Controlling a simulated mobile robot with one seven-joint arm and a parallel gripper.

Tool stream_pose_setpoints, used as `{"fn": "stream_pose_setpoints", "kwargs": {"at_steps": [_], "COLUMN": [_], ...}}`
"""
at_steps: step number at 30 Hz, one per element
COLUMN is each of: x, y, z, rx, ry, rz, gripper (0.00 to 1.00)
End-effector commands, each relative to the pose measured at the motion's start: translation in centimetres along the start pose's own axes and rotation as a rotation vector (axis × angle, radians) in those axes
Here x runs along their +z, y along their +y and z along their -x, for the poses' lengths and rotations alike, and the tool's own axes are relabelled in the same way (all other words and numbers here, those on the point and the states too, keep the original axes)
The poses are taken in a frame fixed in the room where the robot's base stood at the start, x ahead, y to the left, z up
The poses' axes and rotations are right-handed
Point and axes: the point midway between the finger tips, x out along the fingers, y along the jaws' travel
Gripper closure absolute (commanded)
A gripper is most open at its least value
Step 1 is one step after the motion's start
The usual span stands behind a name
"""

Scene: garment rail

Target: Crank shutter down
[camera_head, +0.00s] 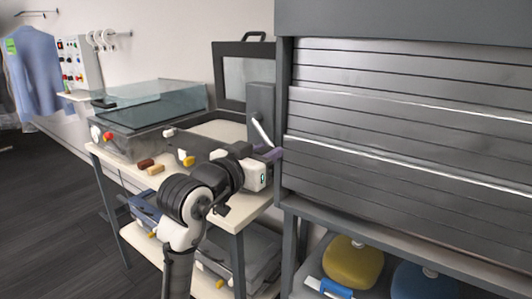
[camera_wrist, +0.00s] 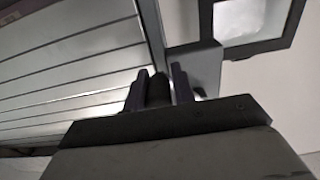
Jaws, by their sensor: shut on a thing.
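The grey slatted shutter (camera_head: 400,112) fills most of the cabinet front at the right of the head view, and its slats (camera_wrist: 70,70) show at the left of the wrist view. A grey crank box (camera_head: 261,103) sits on the cabinet's left side, with a light metal crank arm (camera_head: 262,131) slanting down to the right from it. My gripper (camera_head: 272,153) is at the lower end of this arm. In the wrist view my gripper (camera_wrist: 160,84) is shut on the dark crank handle (camera_wrist: 159,91), one finger on each side. The handle is mostly hidden in the head view.
Left of the cabinet, a bench (camera_head: 222,199) holds a glass-lidded machine (camera_head: 150,105) and an open-lidded case (camera_head: 243,82). Yellow and blue round objects sit on the shelf (camera_head: 400,242) below the shutter. Dark floor (camera_head: 60,210) is clear at left.

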Motion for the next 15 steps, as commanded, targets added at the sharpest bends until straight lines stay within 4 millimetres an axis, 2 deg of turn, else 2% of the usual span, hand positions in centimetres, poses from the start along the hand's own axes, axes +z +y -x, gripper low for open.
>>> {"fn": "stream_pose_setpoints", "kwargs": {"at_steps": [8,15], "x": [0.4,1.2], "y": [-0.1,-1.1], "z": [0.0,-0.1], "rx": [0.009,0.010], "ry": [0.007,0.010], "rz": [-0.082,-0.256], "gripper": [1.00,1.00]}}
